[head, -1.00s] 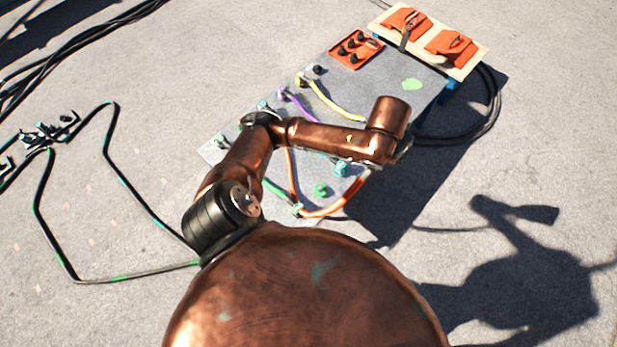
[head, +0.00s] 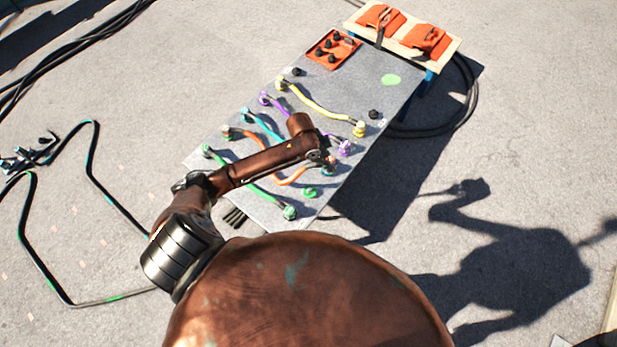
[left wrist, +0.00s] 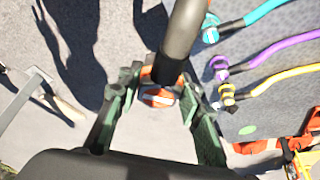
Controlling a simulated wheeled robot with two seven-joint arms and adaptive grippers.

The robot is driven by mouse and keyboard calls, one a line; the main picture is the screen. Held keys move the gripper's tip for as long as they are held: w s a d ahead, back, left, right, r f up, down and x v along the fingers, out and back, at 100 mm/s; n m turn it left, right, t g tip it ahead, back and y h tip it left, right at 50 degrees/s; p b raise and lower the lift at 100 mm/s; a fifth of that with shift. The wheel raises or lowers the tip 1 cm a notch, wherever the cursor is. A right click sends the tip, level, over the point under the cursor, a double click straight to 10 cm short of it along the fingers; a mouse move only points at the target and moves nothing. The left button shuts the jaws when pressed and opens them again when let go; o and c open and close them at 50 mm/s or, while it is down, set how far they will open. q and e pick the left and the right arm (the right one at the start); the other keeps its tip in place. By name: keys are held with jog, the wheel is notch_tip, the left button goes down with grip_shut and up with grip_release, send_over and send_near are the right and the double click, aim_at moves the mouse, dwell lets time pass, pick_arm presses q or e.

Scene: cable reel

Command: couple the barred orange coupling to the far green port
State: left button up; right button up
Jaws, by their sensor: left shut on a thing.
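The orange cable (head: 250,136) curves across the grey board, partly hidden by my left arm. My left gripper (head: 328,163) is over the board's near right part, mostly hidden behind its own wrist. In the left wrist view, the gripper (left wrist: 161,98) is closed around the orange coupling (left wrist: 158,97), which has a pale bar and a dark cylindrical body above it. I cannot tell the gap between coupling and board. My right gripper is in neither view.
The grey board (head: 350,150) also carries a green cable (head: 262,192), a cyan cable (head: 262,124), a purple cable and a yellow cable (head: 318,106). An orange tray (head: 345,50) of black caps is at its far end. Black cables lie on the ground at left.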

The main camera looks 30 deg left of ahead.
pick_arm(q)
jog(key=s+a+f+m+g, duration=0.1)
jog(key=s+a+f+m, duration=0.15)
jog(key=f, duration=0.35)
jog(key=s+a+f+m, duration=0.1)
jog(key=a+f, duration=0.3)
jog(key=f, duration=0.3)
jog(key=b, duration=0.6)
send_near(310, 189)
jog(key=shift+h, duration=0.4)
jog(key=x, duration=0.5)
jog(key=shift+w+d, duration=0.2)
jog(key=shift+d, duration=0.15)
jog(key=shift+w+f+b, duration=0.1)
jog(key=shift+f+b, duration=0.4)
jog(key=shift+f, duration=0.35)
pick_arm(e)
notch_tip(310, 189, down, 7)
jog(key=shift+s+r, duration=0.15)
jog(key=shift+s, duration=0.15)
pick_arm(q)
jog(key=shift+a, duration=0.1)
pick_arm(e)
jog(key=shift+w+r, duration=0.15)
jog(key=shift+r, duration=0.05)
